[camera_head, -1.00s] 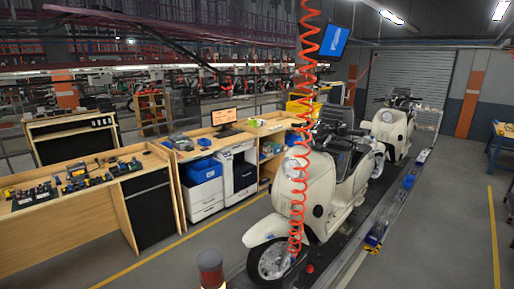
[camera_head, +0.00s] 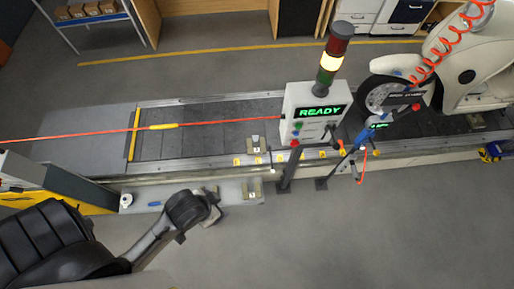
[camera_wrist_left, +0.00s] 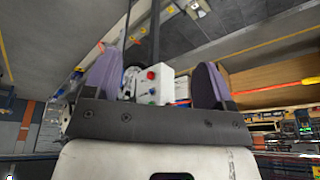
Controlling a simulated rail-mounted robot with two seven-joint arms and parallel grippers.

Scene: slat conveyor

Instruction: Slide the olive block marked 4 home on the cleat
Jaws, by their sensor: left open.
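A small olive-grey block (camera_head: 255,144) with a pale label sits on the conveyor's near edge, left of the READY box. A second small olive-grey block (camera_head: 253,189) with a pale label stands on the grey ledge below it. Both labels are too small to read, so I cannot tell which is marked 4, and I cannot make out the cleat for certain. My left gripper (camera_head: 211,212) is by the ledge's front edge, left of the lower block and apart from it. In the left wrist view the gripper (camera_wrist_left: 155,82) has its two purple-padded fingers wide apart with nothing held. My right gripper is not in view.
The READY control box (camera_head: 317,112) carries a signal tower (camera_head: 332,58). An orange cord (camera_head: 80,134) runs across the slat conveyor (camera_head: 205,120). A cream scooter (camera_head: 465,65) stands at the right. A white roll (camera_head: 126,200) sits on the ledge's left. Floor in front is clear.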

